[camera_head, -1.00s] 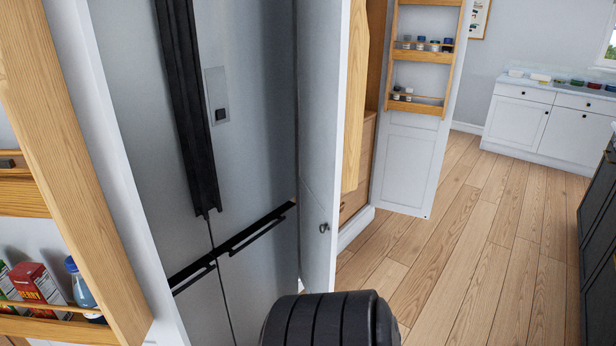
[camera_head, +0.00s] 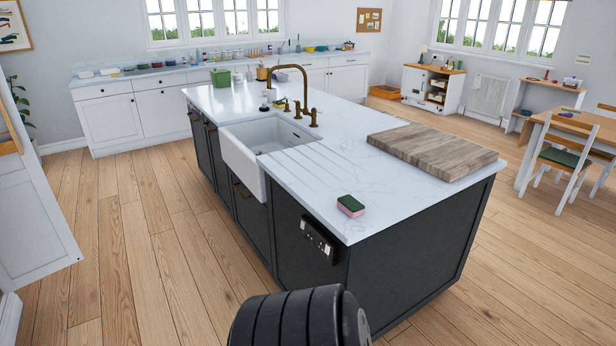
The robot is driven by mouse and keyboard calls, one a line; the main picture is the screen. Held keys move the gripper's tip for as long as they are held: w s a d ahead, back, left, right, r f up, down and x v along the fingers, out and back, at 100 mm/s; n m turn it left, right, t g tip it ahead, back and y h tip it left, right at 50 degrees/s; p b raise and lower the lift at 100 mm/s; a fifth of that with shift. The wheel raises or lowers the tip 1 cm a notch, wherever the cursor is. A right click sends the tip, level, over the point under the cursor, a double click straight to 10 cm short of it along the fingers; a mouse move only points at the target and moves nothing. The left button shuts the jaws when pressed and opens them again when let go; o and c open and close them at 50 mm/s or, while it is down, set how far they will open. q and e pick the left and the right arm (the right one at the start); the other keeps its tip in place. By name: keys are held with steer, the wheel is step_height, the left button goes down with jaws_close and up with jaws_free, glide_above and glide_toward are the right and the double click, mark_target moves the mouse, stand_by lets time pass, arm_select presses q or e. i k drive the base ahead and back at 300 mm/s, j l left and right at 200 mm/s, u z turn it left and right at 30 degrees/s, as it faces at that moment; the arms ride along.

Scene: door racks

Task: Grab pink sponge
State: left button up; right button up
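The pink sponge (camera_head: 351,206) has a green top layer and lies on the white countertop of the kitchen island (camera_head: 330,171), close to its near edge. Nothing touches it. A black ribbed rounded part of my own body shows at the bottom middle, below and in front of the sponge. Neither of my grippers is in the picture.
A wooden cutting board (camera_head: 432,156) lies on the island right of the sponge. A white sink (camera_head: 262,148) with a brass faucet (camera_head: 303,98) is at its left. Wood floor (camera_head: 140,240) is clear left of the island. A table with chairs (camera_head: 565,158) stands at right.

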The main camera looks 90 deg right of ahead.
mark_target(352, 207)
steer(key=z, duration=3.05)
